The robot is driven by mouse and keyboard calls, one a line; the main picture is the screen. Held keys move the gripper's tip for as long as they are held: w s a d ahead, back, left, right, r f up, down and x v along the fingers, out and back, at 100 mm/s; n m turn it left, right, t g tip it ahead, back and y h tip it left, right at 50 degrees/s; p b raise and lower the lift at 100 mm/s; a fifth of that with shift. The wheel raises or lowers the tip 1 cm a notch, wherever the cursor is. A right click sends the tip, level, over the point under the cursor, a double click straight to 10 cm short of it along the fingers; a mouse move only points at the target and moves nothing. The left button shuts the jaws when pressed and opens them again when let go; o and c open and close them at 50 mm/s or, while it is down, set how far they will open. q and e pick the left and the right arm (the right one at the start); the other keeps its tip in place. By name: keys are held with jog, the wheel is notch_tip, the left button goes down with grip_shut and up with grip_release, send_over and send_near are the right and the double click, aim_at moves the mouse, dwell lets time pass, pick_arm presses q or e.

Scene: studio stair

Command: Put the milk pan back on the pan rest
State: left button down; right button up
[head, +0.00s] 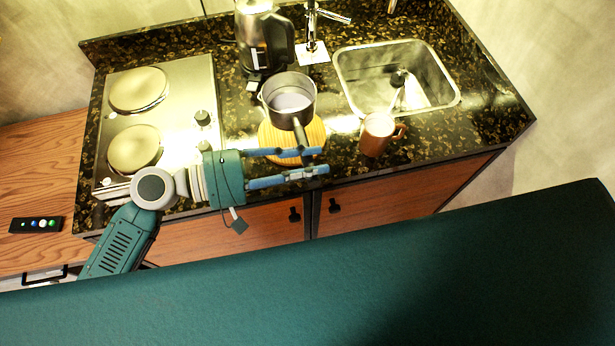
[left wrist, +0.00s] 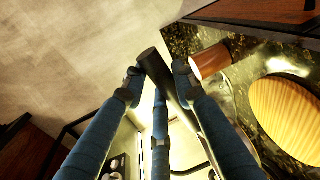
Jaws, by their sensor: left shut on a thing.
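The milk pan (head: 299,112) is a grey metal pan, upright, with pale contents or a bright inside. My left gripper (head: 322,162) is shut on its dark handle, which shows between the blue fingers in the left wrist view (left wrist: 155,68). The pan rest (head: 315,133) is a round, ribbed wooden board on the counter. In the head view the pan overlaps the far part of the rest. In the left wrist view the rest (left wrist: 290,115) lies to the right, apart from the handle, and the pan appears raised. My right gripper is not in view.
A brown mug (head: 374,140) stands right of the rest, close to my fingertips. The sink (head: 360,80) is right, the two-plate hob (head: 180,100) left.

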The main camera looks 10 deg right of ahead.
pick_arm(q)
notch_tip(320, 180, down, 8)
jog(key=shift+f+p, duration=0.25)
jog(key=shift+p, duration=0.15)
jog(key=shift+f, duration=0.15)
jog(key=c, duration=1.4)
grip_release()
jog(key=shift+a, duration=0.1)
